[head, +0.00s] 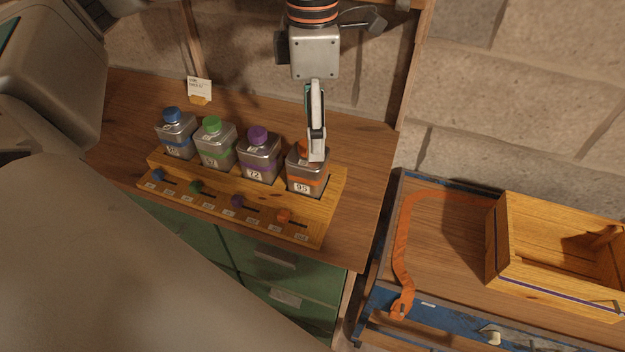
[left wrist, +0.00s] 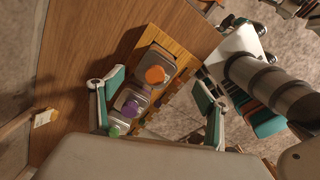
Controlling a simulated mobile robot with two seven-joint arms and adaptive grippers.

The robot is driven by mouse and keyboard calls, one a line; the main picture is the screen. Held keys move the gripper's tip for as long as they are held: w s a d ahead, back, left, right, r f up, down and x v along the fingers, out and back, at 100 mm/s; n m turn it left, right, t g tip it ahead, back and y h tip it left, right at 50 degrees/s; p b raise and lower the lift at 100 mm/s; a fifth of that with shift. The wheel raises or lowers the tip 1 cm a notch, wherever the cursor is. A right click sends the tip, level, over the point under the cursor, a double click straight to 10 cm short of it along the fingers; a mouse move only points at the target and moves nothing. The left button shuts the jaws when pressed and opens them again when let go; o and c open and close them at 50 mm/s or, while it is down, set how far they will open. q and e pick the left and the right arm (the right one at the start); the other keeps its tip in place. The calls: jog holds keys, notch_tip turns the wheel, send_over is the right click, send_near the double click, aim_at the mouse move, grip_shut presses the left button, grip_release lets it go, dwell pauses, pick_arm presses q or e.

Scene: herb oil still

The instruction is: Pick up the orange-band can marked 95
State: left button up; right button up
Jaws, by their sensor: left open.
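The orange-band can marked 95 (head: 307,183) stands upright in the rightmost place of the wooden rack (head: 326,215). Its orange cap is partly hidden by my left gripper (head: 316,152) in the head view. The gripper comes down from above, pointing at the can's top. In the left wrist view the orange cap (left wrist: 155,75) shows between the two spread fingers of my left gripper (left wrist: 158,104), which is open and empty. I cannot tell whether a finger touches the can. My right gripper is not in view.
The rack also holds purple-band can 72 (head: 260,160), a green-band can (head: 215,148) and a blue-band can (head: 176,137), with coloured knobs in front. A card (head: 199,88) stands behind. At right, a wooden crate (head: 556,285) and orange strap (head: 402,250) lie on another cabinet.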

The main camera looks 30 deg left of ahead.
aim_at(308, 163)
pick_arm(q)
jog(key=f, duration=0.2)
jog(key=shift+w+f+b, duration=0.25)
jog(key=shift+f+b, duration=0.05)
jog(key=shift+b, duration=0.1)
notch_tip(308, 163, down, 2)
jog(key=shift+s+a+f, duration=0.1)
jog(key=shift+s, duration=0.05)
jog(key=f, duration=0.2)
jog(key=a+f, duration=0.1)
jog(key=f, duration=0.2)
jog(key=shift+f+b, duration=0.25)
jog(key=shift+b, duration=0.15)
jog(key=shift+r, duration=0.1)
jog(key=c, duration=1.7)
